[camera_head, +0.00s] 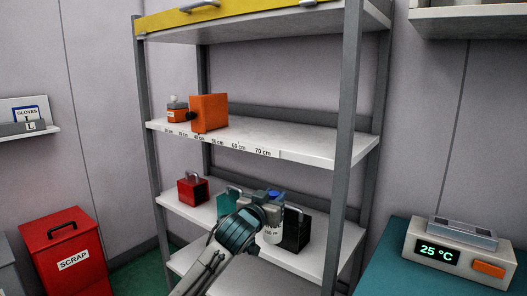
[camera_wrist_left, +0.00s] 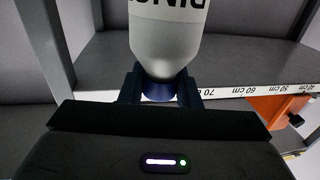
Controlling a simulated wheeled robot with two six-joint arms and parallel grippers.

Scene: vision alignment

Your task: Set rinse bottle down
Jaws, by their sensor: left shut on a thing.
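The rinse bottle (camera_head: 272,236) is pale grey with a blue cap and a printed label. In the head view it hangs at my left gripper (camera_head: 275,200), in front of the lower shelf (camera_head: 325,237). In the left wrist view the bottle (camera_wrist_left: 168,30) shows its grey body, dark lettering and blue collar. My left gripper (camera_wrist_left: 160,88) is shut on the blue collar there. Whether the bottle's base touches the shelf cannot be told. My arm hides part of the lower shelf. My right gripper is in neither view.
The middle shelf's right part is bare.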

